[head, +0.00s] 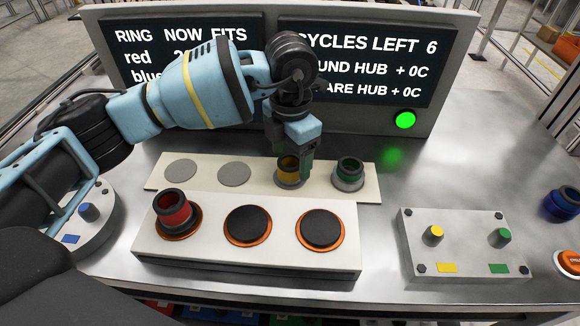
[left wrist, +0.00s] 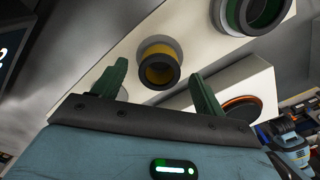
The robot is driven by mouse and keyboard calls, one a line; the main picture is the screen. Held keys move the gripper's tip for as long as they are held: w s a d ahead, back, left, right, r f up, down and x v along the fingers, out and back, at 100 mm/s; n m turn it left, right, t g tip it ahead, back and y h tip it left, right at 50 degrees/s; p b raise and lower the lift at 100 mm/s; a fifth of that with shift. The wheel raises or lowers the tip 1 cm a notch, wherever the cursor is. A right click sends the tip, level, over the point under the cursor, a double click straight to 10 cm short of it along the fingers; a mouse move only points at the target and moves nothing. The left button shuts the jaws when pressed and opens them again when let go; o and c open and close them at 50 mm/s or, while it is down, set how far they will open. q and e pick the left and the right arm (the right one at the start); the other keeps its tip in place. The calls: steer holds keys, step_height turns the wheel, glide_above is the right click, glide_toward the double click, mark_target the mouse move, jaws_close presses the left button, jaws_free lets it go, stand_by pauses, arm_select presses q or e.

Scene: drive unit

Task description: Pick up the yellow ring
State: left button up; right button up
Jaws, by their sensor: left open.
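The yellow ring (head: 285,170) stands on the pale strip behind the front block, partly hidden by my left gripper (head: 300,163). In the left wrist view the yellow ring (left wrist: 145,66) shows between and beyond the two green fingers, with visible gaps on both sides. My left gripper is open and empty, pointing down at the ring. I cannot tell whether the fingertips reach down beside it. My right gripper is not in view.
A green ring (head: 349,172) stands close right of the yellow one. A red ring (head: 173,210) sits on the front block (head: 250,260), beside two black discs. A blue ring (head: 562,203) is at far right. The display panel (head: 440,119) stands behind.

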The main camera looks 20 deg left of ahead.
arm_select(q)
step_height(320, 180, down, 3)
steer(key=shift+r, duration=0.15)
steer(key=c, duration=1.2)
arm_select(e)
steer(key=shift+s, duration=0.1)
arm_select(q)
steer(key=shift+r, duration=0.15)
